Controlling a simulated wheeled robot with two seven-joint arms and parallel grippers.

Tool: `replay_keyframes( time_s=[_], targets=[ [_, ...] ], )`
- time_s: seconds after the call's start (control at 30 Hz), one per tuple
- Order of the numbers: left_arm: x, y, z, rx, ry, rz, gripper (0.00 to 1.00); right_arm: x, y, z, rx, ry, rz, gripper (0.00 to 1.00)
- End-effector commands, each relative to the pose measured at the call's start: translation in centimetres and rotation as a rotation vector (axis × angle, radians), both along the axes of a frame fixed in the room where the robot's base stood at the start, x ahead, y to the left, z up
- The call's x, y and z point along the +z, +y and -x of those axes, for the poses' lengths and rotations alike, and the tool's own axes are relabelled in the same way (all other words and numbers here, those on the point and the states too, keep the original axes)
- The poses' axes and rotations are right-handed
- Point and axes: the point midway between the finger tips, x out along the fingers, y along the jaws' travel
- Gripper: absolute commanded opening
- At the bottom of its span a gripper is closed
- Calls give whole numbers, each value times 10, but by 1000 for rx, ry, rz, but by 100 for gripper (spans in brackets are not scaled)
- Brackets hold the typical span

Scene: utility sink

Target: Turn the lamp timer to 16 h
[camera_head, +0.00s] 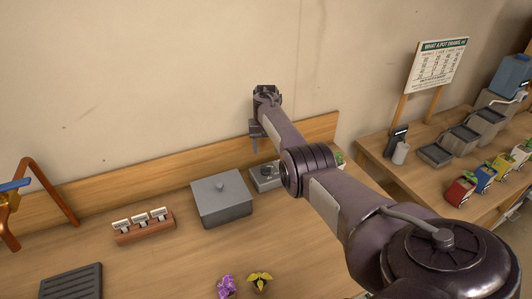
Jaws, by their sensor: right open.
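What looks like the lamp timer (259,184) is a small grey box with a dark round dial on top. It stands on the wooden bench near the back board, just right of a larger grey lidded box, and my right arm partly covers it. My right gripper (255,150) is open, pointing down above and slightly left of the dial, in front of the back board. It appears apart from the timer. The dial's marks are too small to read. My left gripper is out of view.
The grey lidded box (222,202) stands close to the left of the timer. A wooden block with white labels (144,227), a dark ribbed tray (71,284) and small flowers (259,281) are on the bench. A second bench with bins (461,138) and a sign (437,66) stands at right.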

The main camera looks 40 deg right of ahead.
Motion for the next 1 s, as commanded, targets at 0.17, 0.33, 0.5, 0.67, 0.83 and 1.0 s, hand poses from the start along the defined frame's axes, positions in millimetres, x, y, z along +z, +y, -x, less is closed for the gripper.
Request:
replay_keyframes(
  time_s=[0.17, 0.33, 0.5, 0.67, 0.83, 1.0],
  targets=[
    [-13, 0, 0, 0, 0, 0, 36, -13, 0, 0, -8, -1, -1, 56],
    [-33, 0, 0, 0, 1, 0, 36, -34, 0, 0, -6, -1, -1, 56],
    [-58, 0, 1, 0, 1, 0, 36, -59, 0, 0, -5, -1, -1, 56],
    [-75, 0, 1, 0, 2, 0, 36, -75, 0, 0, -4, -1, -1, 56],
    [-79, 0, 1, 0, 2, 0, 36, -80, 0, 0, -3, -1, -1, 56],
    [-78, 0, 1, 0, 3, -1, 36, -78, 1, 0, -3, -1, -1, 56]
  ],
)
